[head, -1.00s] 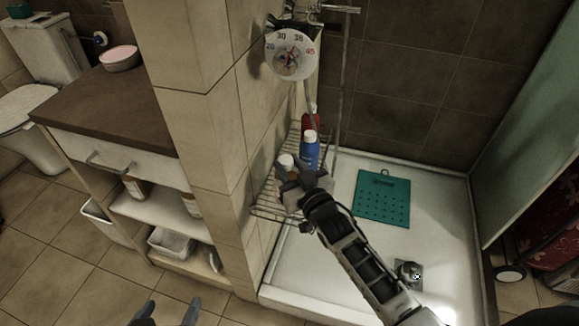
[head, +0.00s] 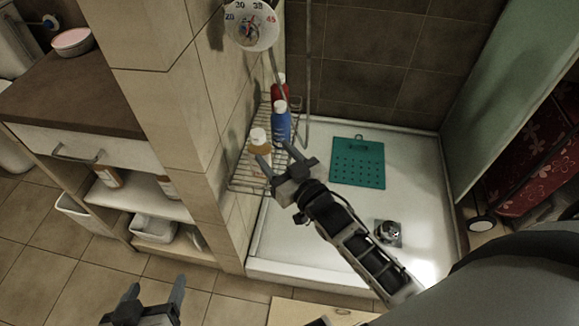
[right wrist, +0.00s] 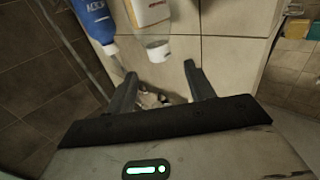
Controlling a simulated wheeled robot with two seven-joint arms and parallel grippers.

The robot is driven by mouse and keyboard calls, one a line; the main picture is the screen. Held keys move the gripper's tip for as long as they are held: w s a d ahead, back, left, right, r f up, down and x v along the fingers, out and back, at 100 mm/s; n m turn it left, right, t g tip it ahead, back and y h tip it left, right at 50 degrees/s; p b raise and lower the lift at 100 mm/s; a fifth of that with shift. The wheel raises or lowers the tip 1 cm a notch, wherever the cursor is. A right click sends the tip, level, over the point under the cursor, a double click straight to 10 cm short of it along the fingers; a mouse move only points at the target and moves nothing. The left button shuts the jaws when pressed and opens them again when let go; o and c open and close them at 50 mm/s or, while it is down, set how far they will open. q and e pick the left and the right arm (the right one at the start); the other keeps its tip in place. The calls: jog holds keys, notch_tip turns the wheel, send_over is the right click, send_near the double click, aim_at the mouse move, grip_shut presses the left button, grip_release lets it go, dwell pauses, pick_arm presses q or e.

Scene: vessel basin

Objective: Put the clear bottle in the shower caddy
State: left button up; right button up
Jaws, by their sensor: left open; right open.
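A bottle with amber contents and a whitish cap (head: 259,148), seemingly the clear bottle, stands roughly upright in the wire shower caddy (head: 240,187) on the tiled wall. It also shows, inverted, at the top of the right wrist view (right wrist: 150,14). My right gripper (head: 275,152) is open and empty, just in front of the bottle and apart from it; its spread fingers show in the right wrist view (right wrist: 159,68). My left gripper (head: 157,283) is open and empty above the floor at the lower left.
A blue bottle (head: 281,124) and a red bottle (head: 280,92) stand behind in the caddy. A teal mat (head: 358,163) lies in the shower tray (head: 290,235). The tiled wall corner (head: 186,145) and cabinet (head: 75,115) stand left. A glass panel (head: 505,70) borders the right.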

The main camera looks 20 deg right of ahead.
jog(key=s+a+f+g+p, duration=0.1)
jog(key=s+g, duration=0.6)
jog(key=s, duration=1)
jog(key=shift+s+a+f, duration=0.25)
jog(key=shift+a+f, duration=0.4)
jog(key=shift+a, duration=0.3)
